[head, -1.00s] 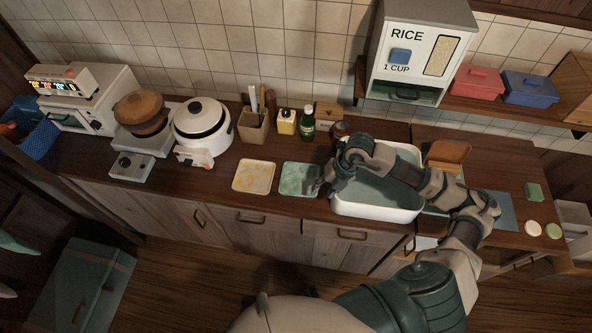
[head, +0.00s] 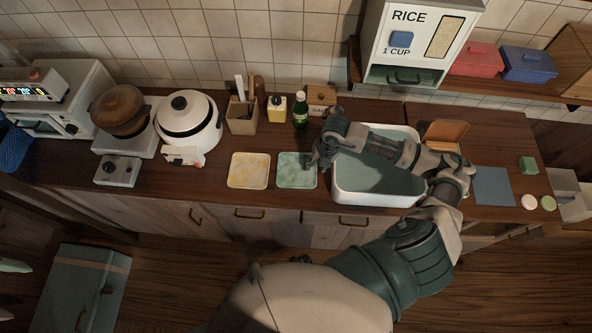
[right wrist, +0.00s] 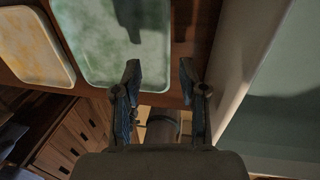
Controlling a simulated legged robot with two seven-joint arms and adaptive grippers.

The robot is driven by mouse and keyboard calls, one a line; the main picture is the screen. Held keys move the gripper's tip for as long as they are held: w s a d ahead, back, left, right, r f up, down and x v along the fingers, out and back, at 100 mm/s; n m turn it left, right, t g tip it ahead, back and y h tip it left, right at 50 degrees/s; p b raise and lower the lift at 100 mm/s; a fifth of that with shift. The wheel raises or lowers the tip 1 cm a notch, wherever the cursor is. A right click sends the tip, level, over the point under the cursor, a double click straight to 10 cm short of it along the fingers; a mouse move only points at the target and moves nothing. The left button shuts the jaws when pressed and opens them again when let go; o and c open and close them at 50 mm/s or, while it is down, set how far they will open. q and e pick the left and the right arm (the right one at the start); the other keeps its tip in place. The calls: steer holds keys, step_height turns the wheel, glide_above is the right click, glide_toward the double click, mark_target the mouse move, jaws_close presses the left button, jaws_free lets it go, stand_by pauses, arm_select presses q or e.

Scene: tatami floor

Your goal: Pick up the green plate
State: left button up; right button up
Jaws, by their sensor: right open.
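The green plate (head: 296,171) is a square, mottled pale green plate lying flat on the wooden counter. It also fills the upper middle of the right wrist view (right wrist: 100,45). My right gripper (head: 314,166) is at the plate's right edge in the head view. In the right wrist view its two fingers (right wrist: 160,85) are spread apart with nothing between them; the left finger overlaps the plate's right part and the right finger is beyond its edge. Whether it touches the plate I cannot tell. My left gripper is not in view.
A yellow plate (head: 249,171) lies just left of the green one. A white basin (head: 375,199) stands close on the right, under my right arm. A green bottle (head: 300,112), a utensil holder (head: 242,118) and a rice cooker (head: 187,125) stand behind and left.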

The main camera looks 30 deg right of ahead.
mark_target(316, 173)
steer(key=f, duration=0.3)
steer(key=shift+a+f, duration=0.2)
steer(key=shift+f, duration=0.1)
steer(key=shift+d+f, duration=0.25)
steer(key=shift+d, duration=0.1)
steer(key=shift+a, duration=0.25)
jaws_close()
steer(key=shift+s, duration=0.1)
